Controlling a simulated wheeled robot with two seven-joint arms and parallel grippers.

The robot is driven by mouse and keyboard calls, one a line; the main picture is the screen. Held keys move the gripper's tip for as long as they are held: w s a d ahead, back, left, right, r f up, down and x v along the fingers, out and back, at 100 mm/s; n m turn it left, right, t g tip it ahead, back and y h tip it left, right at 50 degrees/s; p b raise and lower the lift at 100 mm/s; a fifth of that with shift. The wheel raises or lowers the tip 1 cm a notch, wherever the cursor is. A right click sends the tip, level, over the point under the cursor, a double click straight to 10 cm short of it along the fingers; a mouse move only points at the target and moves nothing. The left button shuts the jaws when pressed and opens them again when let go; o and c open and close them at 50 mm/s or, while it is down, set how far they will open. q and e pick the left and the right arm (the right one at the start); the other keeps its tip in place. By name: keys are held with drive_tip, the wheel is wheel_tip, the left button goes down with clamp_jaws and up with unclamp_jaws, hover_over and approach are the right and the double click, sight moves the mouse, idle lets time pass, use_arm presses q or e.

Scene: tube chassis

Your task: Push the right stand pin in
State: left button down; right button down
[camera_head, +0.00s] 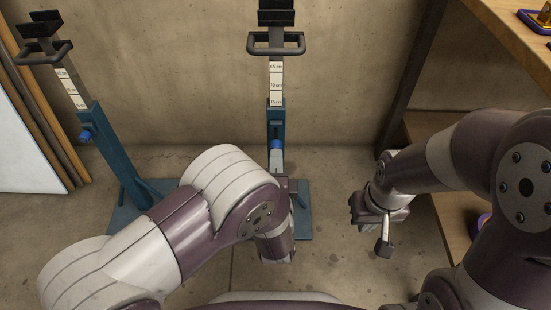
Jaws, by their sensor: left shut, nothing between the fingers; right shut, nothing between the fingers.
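Two blue stands with measuring scales are in view. The right stand (276,117) is upright near the back wall, its grey top handle above the scale. Its blue pin (277,146) shows at the front of the post; how far in it sits I cannot tell. My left arm covers the lower part of this stand, and the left gripper's fingers are hidden by that arm. My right gripper (385,246) is shut and empty, pointing down over the floor to the right of the stand, apart from it.
The left stand (92,128) has a similar blue pin (85,135). Boards (36,125) lean at the far left. A wooden shelf unit (500,32) stands at the right. Floor between right stand and shelf is clear.

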sight(276, 144)
use_arm(q)
drive_tip(key=w, duration=0.4)
drive_tip(key=shift+p, duration=0.4)
drive_tip(key=shift+w+r, duration=0.1)
drive_tip(key=shift+r, duration=0.05)
